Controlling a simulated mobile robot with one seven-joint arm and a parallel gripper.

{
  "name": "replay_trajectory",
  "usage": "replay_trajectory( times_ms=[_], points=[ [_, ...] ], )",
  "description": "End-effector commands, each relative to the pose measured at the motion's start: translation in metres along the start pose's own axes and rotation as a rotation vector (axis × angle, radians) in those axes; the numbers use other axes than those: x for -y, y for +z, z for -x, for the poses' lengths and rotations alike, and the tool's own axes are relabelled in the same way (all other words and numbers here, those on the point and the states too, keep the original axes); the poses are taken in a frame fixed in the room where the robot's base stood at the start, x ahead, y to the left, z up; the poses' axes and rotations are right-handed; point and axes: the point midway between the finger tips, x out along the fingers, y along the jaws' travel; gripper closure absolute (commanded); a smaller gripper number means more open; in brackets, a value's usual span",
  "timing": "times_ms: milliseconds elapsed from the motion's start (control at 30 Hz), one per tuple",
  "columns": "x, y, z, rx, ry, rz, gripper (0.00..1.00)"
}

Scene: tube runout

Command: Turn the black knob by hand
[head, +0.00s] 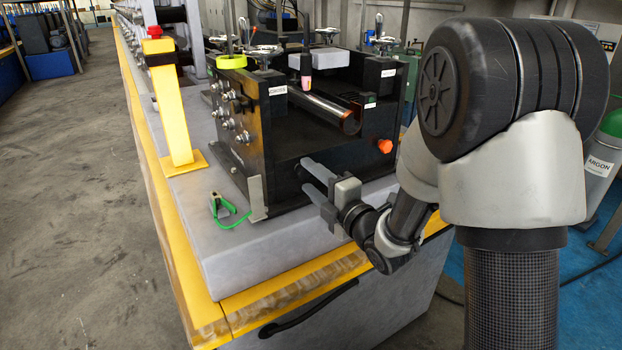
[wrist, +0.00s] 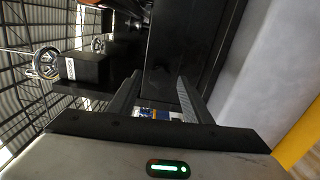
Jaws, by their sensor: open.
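I cannot clearly pick out a black knob in either view; the housing around it is black too. The black machine housing (head: 285,180) stands on the grey bench, with a dark shiny tube (head: 330,110) lying in it. My gripper (head: 304,174) is open and empty in front of the housing's near face, low down. Its two fingers stand apart and point at the housing. In the wrist view my gripper (wrist: 158,84) has a plain black surface (wrist: 175,45) beyond its fingertips. I cannot tell whether a finger touches it.
An orange knob (head: 385,146) is on the housing's near face, right of my gripper. Several silver fittings (head: 228,125) line its left face. A yellow arch (head: 172,105) and a green cord (head: 232,212) are to the left. A handwheel (wrist: 46,62) shows in the wrist view.

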Motion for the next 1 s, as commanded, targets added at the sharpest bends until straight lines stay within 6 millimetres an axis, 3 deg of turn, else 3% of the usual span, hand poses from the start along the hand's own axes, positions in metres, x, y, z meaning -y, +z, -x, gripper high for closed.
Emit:
replay_trajectory(
  times_ms=[500,1000],
  points=[
    [0.000,0.000,0.051,0.001,0.000,0.001,0.55],
    [0.000,0.001,0.060,0.002,0.000,0.001,0.55]
  ],
)
